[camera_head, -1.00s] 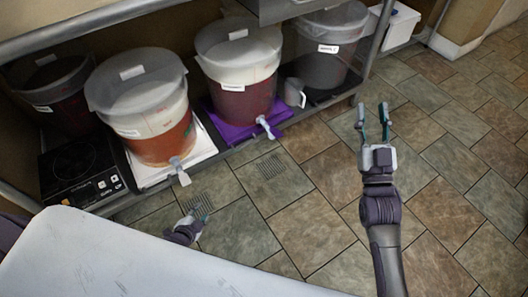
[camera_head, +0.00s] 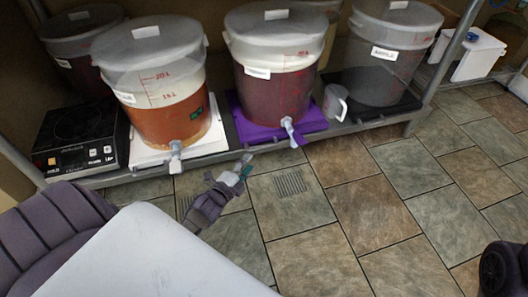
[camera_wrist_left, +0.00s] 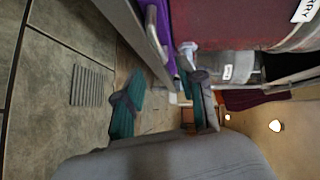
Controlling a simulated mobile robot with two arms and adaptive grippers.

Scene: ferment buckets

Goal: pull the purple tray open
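The purple tray (camera_head: 247,130) lies on the low shelf under a bucket of dark red liquid (camera_head: 273,95). The bucket's white spigot (camera_head: 289,130) hangs over the tray's front edge. My left gripper (camera_head: 243,164) is just in front of the shelf edge, below the tray's front left corner, and looks apart from the tray. In the left wrist view its two teal-padded fingers (camera_wrist_left: 168,98) stand apart with nothing between them. The purple edge (camera_wrist_left: 160,38) shows above and ahead of the fingers there.
An amber bucket (camera_head: 168,110) on a white tray (camera_head: 220,144) stands left of the purple tray, with a hot plate (camera_head: 75,140) beyond. A jug (camera_head: 335,103) and grey bucket (camera_head: 380,75) stand right. The tiled floor (camera_head: 350,205) in front is clear.

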